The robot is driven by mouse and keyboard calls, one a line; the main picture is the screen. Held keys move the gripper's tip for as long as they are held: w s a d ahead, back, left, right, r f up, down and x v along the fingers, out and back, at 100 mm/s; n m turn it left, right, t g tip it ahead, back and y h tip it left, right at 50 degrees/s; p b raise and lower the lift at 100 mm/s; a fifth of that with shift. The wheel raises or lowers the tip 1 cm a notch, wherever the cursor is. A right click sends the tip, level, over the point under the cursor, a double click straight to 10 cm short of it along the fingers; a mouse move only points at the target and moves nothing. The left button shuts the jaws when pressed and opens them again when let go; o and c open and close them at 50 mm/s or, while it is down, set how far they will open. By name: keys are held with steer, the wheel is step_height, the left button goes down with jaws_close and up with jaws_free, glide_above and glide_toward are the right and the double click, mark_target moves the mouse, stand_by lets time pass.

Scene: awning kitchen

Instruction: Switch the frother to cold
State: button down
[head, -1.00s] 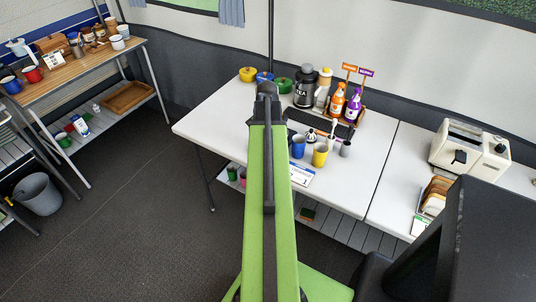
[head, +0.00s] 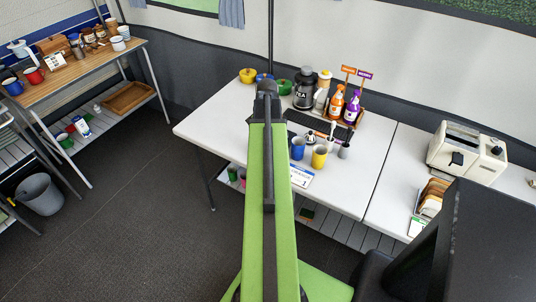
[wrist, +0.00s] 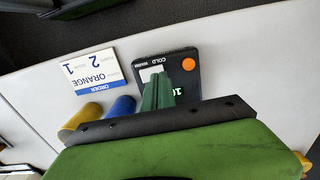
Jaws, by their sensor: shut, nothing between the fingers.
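The frother's black control panel (wrist: 180,72) lies under my gripper in the wrist view. It carries the words COLD and WARM, a round orange button (wrist: 188,64) and a partly covered green display. A small white piece (wrist: 151,74) shows beside the lettering, right at the fingertips; I cannot tell whether they touch it or which setting it marks. My gripper (wrist: 158,82) is shut and empty, its green fingers over the panel. In the head view my own arm covers the gripper and the frother.
An order card (wrist: 92,72) lies beside the panel, with a yellow cup (wrist: 80,118) and a blue cup (wrist: 122,106) close by. In the head view, bottles (head: 336,102), a black canister (head: 304,92) and a toaster (head: 466,152) stand on the white tables (head: 222,127).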

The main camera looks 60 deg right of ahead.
step_height(320, 180, up, 10)
steer(key=p, duration=0.9)
steer(key=shift+p, duration=0.35)
stand_by(2.2)
stand_by(0.4)
steer(key=w+a+n, duration=0.7)
steer(key=w+a, duration=1.4)
steer(key=a, duration=0.4)
steer(key=a+n, duration=1.1)
steer(key=a, duration=1.5)
steer(key=shift+w+a, duration=0.35)
steer(key=shift+w, duration=0.05)
steer(key=shift+d, duration=0.15)
